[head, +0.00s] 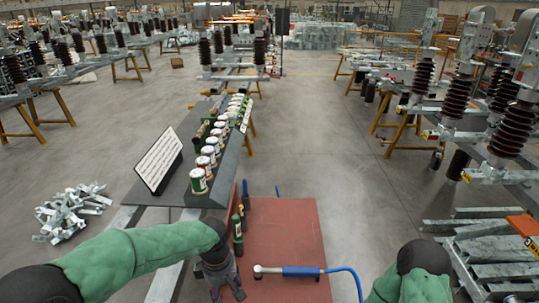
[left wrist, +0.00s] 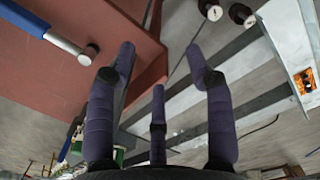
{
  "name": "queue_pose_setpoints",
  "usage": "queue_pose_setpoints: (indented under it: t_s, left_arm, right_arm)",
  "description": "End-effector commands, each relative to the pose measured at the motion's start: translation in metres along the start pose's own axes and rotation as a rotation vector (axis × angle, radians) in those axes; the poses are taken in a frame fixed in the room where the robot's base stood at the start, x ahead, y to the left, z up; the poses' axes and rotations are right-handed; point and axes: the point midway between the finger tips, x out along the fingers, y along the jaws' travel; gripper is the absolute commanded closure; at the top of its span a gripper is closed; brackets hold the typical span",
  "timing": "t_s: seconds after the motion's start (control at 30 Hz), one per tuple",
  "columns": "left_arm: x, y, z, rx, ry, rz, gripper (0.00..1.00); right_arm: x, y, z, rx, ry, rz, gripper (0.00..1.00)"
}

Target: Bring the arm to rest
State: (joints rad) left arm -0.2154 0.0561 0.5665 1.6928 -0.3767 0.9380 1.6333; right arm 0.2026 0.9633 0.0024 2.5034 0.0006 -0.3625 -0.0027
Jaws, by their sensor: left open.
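My left gripper (head: 228,288) hangs over the left edge of the red tabletop (head: 285,235) in the head view, its fingers pointing down. In the left wrist view its three dark fingers (left wrist: 160,65) are spread open with nothing between them. My left arm, in a green sleeve, reaches in from the lower left. My right arm's green sleeve and black joint (head: 425,258) show at the lower right; its gripper is out of view.
A blue-handled tool (head: 300,271) with a blue hose lies on the red top, right of my left gripper. Green bottles (head: 237,228) stand by its left edge. A dark bench holds a row of cans (head: 198,181) and a sign (head: 158,160). Metal beams (head: 490,250) lie at right; the central floor is clear.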

Motion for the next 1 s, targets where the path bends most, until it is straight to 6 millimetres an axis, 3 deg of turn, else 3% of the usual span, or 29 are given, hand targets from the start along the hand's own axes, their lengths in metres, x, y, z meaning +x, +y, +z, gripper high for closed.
queue_pose_setpoints:
  t_s: [0.37, 0.53, 0.8, 1.0]
  left_arm:
    - [0.074, -0.006, 0.015, 0.218, -0.105, 0.021, 0.47]
    - [0.127, -0.019, 0.028, 0.369, -0.175, 0.059, 0.47]
    - [0.222, -0.067, 0.054, 0.653, -0.246, 0.178, 0.47]
    - [0.268, -0.111, 0.068, 0.83, -0.22, 0.245, 0.47]
  right_arm:
    - [0.0, 0.0, 0.0, 0.0, 0.0, 0.0, 0.6]
    - [0.0, 0.0, 0.0, 0.0, 0.0, 0.0, 0.6]
    - [0.0, 0.0, 0.0, 0.0, 0.0, 0.0, 0.6]
    - [0.0, 0.0, 0.0, 0.0, 0.0, 0.0, 0.6]
